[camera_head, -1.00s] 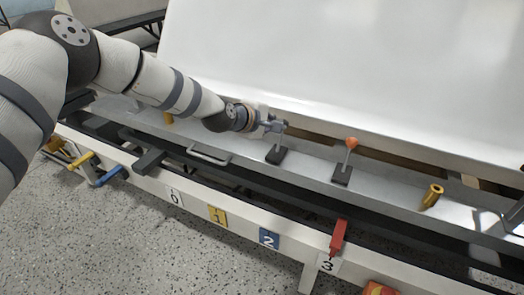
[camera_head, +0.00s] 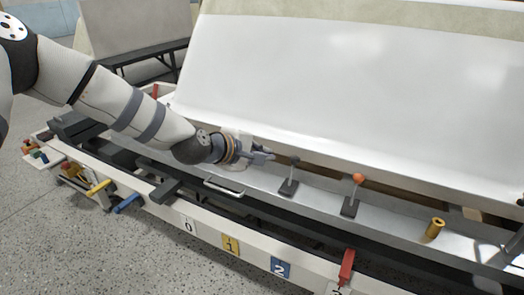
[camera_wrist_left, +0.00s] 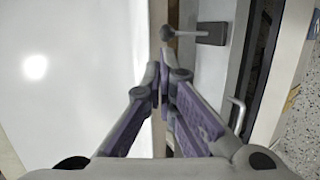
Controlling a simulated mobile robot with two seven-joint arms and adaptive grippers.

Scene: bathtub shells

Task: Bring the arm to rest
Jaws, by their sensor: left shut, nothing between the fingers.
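My left arm comes in from the left in the head view, and its gripper (camera_head: 264,155) hangs over the metal ledge just left of a dark-knobbed lever (camera_head: 290,180). In the left wrist view the gripper's fingers (camera_wrist_left: 161,90) are closed together with nothing between them. The lever (camera_wrist_left: 190,36) shows beyond the fingertips there, on its dark base plate, apart from the fingers. My right gripper is not in view.
A second lever with an orange knob (camera_head: 357,180) and a brass cylinder (camera_head: 435,229) stand farther right on the ledge. A metal handle (camera_head: 224,187) is below my gripper. The large white shell (camera_head: 360,90) rises behind. Numbered plates line the front rail.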

